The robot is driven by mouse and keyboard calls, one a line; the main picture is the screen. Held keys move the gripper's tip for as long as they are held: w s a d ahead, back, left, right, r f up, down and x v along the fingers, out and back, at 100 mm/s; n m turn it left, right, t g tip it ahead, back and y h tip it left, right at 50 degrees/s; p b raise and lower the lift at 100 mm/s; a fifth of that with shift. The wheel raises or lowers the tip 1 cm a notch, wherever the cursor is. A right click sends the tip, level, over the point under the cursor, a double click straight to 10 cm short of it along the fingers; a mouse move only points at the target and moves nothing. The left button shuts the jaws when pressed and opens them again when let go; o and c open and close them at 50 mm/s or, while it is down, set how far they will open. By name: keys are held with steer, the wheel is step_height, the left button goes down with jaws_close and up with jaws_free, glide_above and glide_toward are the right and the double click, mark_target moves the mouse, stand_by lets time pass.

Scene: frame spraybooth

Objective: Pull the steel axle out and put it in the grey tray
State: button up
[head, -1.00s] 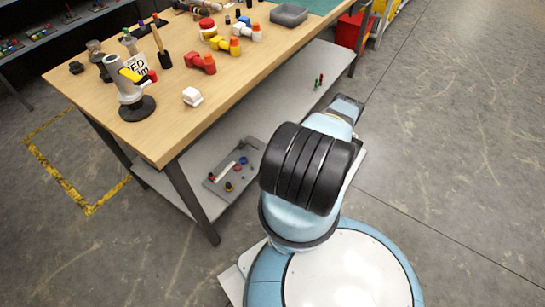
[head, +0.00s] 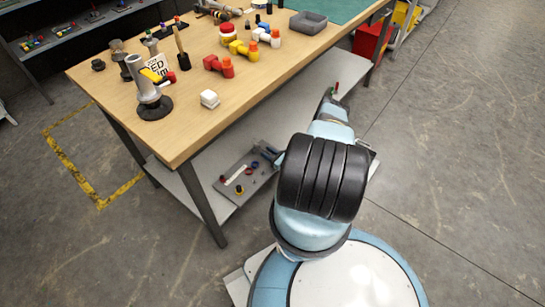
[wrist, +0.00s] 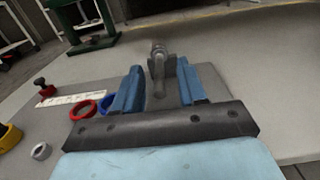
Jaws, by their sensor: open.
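The steel axle (wrist: 157,72) is a grey rod with a rounded end. In the wrist view it sticks out of a dark grey holder (wrist: 171,64) towards me. My gripper (wrist: 160,78) is open, with its blue fingers on either side of the axle. Whether either finger touches it I cannot tell. In the head view my arm reaches to the lower shelf and the axle cannot be made out. The grey tray (head: 308,17) stands on the bench top at the back, beside a green mat.
A grey board (head: 252,183) on the lower shelf (head: 213,192) holds a red ring (wrist: 83,110), a yellow ring (wrist: 9,135), a white strip (wrist: 72,99) and a red knob (wrist: 44,88). The bench top (head: 262,82) and its leg (head: 202,205) are close by.

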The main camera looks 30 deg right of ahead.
steer(key=shift+w+a, duration=0.1)
steer(key=shift+w, duration=0.1)
steer(key=shift+c, duration=0.5)
jaws_close()
stand_by(0.3)
steer(key=shift+s+d, duration=0.3)
steer(key=shift+s, duration=0.35)
stand_by(0.4)
steer(key=shift+v, duration=2.65)
